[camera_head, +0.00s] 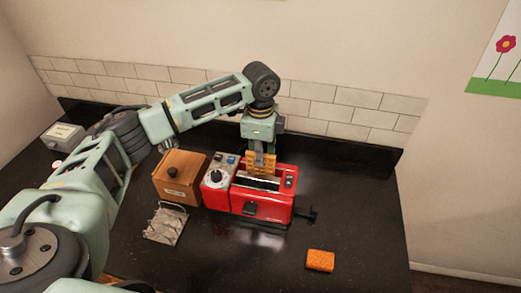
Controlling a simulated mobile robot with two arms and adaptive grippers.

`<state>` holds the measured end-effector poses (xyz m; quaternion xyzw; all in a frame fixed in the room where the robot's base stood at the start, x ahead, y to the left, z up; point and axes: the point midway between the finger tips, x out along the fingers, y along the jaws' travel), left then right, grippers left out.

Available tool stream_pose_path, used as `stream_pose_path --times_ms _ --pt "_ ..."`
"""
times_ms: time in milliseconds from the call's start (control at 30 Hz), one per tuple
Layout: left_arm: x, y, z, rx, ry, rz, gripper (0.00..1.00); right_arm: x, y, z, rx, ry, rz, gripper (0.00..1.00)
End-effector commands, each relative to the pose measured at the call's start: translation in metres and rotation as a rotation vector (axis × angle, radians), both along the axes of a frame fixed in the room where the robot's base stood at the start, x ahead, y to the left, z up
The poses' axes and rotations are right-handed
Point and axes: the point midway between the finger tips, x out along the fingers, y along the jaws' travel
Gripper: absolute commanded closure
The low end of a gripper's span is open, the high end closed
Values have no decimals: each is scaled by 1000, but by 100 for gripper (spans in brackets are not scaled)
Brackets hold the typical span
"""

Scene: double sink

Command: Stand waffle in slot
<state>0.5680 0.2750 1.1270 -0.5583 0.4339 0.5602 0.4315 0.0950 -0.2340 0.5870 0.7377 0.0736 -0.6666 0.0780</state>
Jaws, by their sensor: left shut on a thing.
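My left gripper (261,150) points down over the back of the red toaster (266,210). It is shut on a golden-brown waffle (262,163), which is upright at the toaster's top. I cannot tell how far the waffle's lower edge is inside a slot. The toaster has a dark slot along its top, a black lever at its right end and a grey dial panel at its left. My right gripper is not in view.
An orange block (320,261), perhaps another waffle or a sponge, lies on the dark counter at front right. A wooden box (176,188) with a knob and a wire rack (165,224) stand left of the toaster.

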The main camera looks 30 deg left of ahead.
Motion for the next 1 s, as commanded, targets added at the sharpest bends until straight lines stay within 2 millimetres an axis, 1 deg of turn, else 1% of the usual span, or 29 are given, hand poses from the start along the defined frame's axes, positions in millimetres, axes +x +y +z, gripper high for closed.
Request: stream_pose_path --times_ms 33,100,200,500,667,1000 --pt "0 0 -4 1 1 0 100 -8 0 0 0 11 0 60" --pt "-1 0 -9 1 2 -1 100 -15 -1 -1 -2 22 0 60" --pt "0 0 -17 1 1 -1 100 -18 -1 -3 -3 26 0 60" --pt "0 0 -30 0 1 0 100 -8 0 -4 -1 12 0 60" --pt "0 0 -32 0 1 0 100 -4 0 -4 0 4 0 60" --pt "0 0 -32 0 0 0 100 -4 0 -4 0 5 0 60"
